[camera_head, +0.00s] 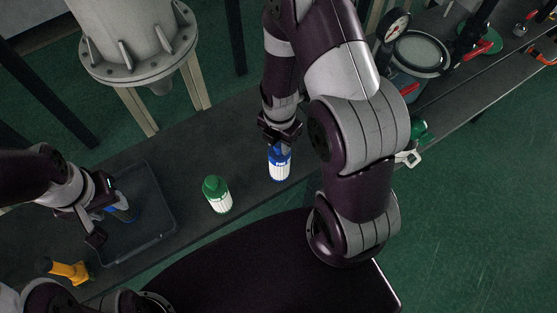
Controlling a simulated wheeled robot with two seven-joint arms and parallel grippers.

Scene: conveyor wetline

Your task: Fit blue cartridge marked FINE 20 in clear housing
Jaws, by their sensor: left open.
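A blue and white cartridge (279,168) stands upright on the dark bench, its white label facing me; the print is too small to read. My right gripper (280,143) is right at its top from above; whether the jaws are closed on it is not clear. My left gripper (108,212) is open over a clear tray (168,212) at the left, with a blue object (122,213) near its fingers, partly hidden. A housing with a round pale top (419,53) stands at the back right and may be the clear housing; my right arm partly covers its surroundings.
A green and white cartridge (217,195) stands between the tray and the blue cartridge. A yellow tool-like object (70,271) lies at the front left. A gauge (398,25) and red-handled valves (489,42) stand at the back right. A flanged metal vessel (135,40) stands behind the bench.

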